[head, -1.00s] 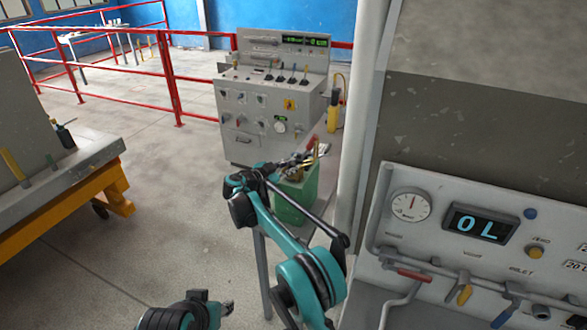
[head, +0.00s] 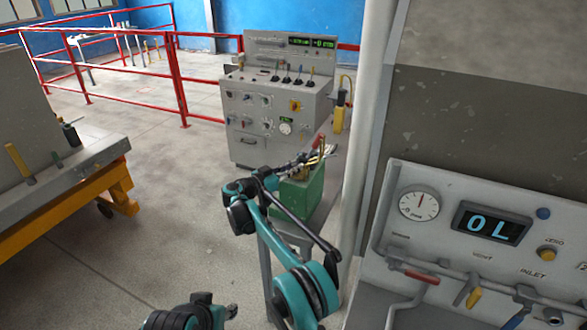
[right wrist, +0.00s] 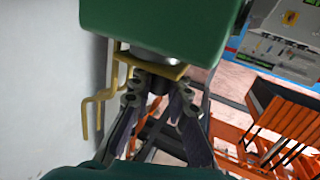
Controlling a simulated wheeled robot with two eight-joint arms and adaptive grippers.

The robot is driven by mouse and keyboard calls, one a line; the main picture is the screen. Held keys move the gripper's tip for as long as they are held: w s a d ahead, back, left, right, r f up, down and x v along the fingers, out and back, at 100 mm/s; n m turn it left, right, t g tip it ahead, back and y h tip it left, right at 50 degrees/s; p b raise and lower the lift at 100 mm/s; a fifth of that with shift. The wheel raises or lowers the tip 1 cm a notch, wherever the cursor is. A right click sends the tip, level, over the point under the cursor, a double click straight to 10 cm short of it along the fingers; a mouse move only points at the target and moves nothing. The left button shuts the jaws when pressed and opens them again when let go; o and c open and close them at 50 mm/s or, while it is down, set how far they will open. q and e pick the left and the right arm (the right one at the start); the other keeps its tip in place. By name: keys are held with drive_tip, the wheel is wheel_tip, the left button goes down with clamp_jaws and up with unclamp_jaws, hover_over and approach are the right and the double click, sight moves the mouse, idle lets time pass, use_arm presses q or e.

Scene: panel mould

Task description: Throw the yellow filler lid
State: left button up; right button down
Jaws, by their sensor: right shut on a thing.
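A green container (head: 300,190) stands on a grey stand past the white post. It also fills the top of the right wrist view (right wrist: 150,25). A yellow filler lid (right wrist: 155,65) sits by the container's grey neck in that view. My right gripper (head: 298,163) is at that top. In the right wrist view its fingers (right wrist: 160,88) are shut at the lid's edge, and their exact contact is partly hidden. My left gripper (head: 232,311) is low in the head view, away from the container; its jaws are unclear.
A grey control console (head: 275,105) stands behind the container. A white post (head: 360,130) and a gauge panel (head: 475,235) are close on the right. An orange-framed bench (head: 75,205) is at left. Open floor lies between bench and container.

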drive_tip(key=c, duration=1.4)
unclamp_jaws()
drive_tip(key=shift+c, duration=0.2)
drive_tip(key=v, duration=1.2)
